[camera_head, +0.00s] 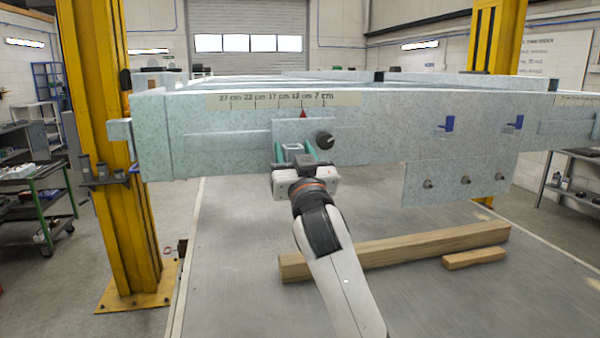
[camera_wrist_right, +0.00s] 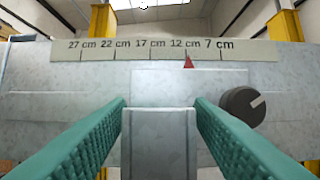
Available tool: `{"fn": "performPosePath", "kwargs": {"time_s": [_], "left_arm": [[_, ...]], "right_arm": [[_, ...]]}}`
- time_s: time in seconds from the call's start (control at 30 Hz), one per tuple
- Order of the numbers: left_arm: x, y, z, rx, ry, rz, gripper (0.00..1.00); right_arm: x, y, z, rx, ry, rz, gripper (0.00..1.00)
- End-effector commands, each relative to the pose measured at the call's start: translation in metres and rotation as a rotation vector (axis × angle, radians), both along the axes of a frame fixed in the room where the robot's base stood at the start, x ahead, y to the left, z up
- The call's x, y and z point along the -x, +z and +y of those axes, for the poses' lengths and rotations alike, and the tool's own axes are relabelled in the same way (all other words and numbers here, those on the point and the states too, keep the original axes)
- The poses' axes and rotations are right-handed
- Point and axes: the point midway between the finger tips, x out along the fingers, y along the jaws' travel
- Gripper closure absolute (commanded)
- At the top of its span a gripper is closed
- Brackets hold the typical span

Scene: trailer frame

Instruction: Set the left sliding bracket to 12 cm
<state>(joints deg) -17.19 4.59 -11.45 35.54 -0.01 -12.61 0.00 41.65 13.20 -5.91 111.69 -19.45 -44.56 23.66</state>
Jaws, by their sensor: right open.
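The left sliding bracket (camera_head: 290,128) is a grey metal plate on the front beam of the trailer frame. In the right wrist view its tab (camera_wrist_right: 160,140) stands between the green fingers of my right gripper (camera_wrist_right: 162,110). These fingers are open, with a gap on each side of the tab. The head view shows my right gripper (camera_head: 295,150) at the bracket's lower part. The red pointer (camera_wrist_right: 188,62) on the bracket is at about the 12 cm mark of the scale (camera_wrist_right: 135,50). A black knob (camera_wrist_right: 242,107) sits right of the tab. My left gripper is out of view.
A second plate (camera_head: 460,180) with several bolts hangs from the beam at right, below two blue clips (camera_head: 446,124). Wooden beams (camera_head: 400,248) lie below. Yellow posts (camera_head: 135,150) stand at both sides. Another scale (camera_head: 575,100) shows at the far right.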

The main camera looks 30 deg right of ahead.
Motion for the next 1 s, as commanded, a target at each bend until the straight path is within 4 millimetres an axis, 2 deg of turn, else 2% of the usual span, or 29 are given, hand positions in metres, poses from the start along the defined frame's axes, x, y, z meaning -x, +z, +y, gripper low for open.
{"fn": "performPosePath", "kwargs": {"time_s": [0.2,0.4,0.5,0.7,1.0], "left_arm": [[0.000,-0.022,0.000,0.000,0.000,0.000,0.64],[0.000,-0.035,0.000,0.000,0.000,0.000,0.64],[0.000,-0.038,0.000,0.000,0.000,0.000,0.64],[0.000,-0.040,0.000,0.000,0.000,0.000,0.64],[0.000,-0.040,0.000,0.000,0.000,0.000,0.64]], "right_arm": [[0.040,-0.023,0.010,-0.001,0.003,0.001,0.53],[0.076,-0.037,0.018,-0.002,0.002,0.001,0.53],[0.087,-0.041,0.022,0.000,0.001,0.002,0.53],[0.098,-0.044,0.024,0.000,0.001,0.003,0.53],[0.098,-0.043,0.024,-0.001,0.000,0.003,0.53]]}}
